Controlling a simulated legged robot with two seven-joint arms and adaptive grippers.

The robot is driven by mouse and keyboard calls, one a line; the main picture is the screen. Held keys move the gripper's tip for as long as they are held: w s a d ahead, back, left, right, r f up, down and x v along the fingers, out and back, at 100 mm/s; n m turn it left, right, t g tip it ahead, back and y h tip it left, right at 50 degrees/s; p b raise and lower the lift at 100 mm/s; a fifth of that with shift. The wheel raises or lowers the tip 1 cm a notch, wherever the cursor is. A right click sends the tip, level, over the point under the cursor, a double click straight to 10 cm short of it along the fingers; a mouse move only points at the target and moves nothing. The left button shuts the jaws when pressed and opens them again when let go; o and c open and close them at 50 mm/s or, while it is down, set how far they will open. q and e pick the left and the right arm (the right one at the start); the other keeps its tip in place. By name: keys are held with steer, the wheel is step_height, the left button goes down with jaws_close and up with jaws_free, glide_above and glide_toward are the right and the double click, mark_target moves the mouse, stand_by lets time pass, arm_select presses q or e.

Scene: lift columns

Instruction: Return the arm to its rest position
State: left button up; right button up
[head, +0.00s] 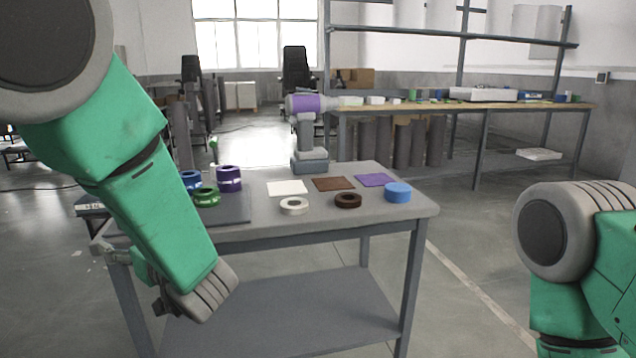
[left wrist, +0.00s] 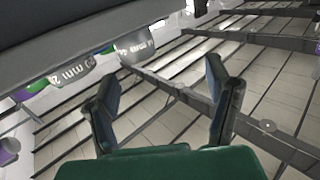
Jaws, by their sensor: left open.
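My left arm (head: 160,205) comes in from the left in the head view, bent down with its wrist in front of the table's left front corner. My left gripper (left wrist: 162,95) shows in the left wrist view with its two dark fingers spread apart and nothing between them. In the head view it is mostly hidden behind the wrist. My right arm (head: 575,265) shows at the right edge, clear of the table. Its gripper is out of the picture.
A long bench (head: 460,106) stands behind. Floor right of the table is clear.

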arm_select(q)
steer(key=s+f+m+g+h+p, duration=0.1)
steer(key=s+f+m+h+p, duration=0.25)
steer(key=f, duration=0.55)
steer(key=s+f+m+h+p, duration=0.2)
steer(key=s+f+m+h, duration=0.25)
steer(key=f, duration=0.45)
steer(key=s+d+f+m+g+h+p, duration=0.1)
steer(key=s+f+g+h, duration=0.1)
steer(key=s, duration=0.7)
steer(key=s+d+f+m+g+h+p, duration=0.1)
steer(key=s+f+g+h+p, duration=0.1)
steer(key=s, duration=0.7)
steer(key=s+d+f+m+g+h+p, duration=0.1)
steer(key=s+f+g, duration=0.3)
steer(key=s, duration=0.5)
steer(key=shift+s+d+f+g+h+p, duration=0.25)
steer(key=shift+g+h+p, duration=0.2)
steer(key=shift+h, duration=0.25)
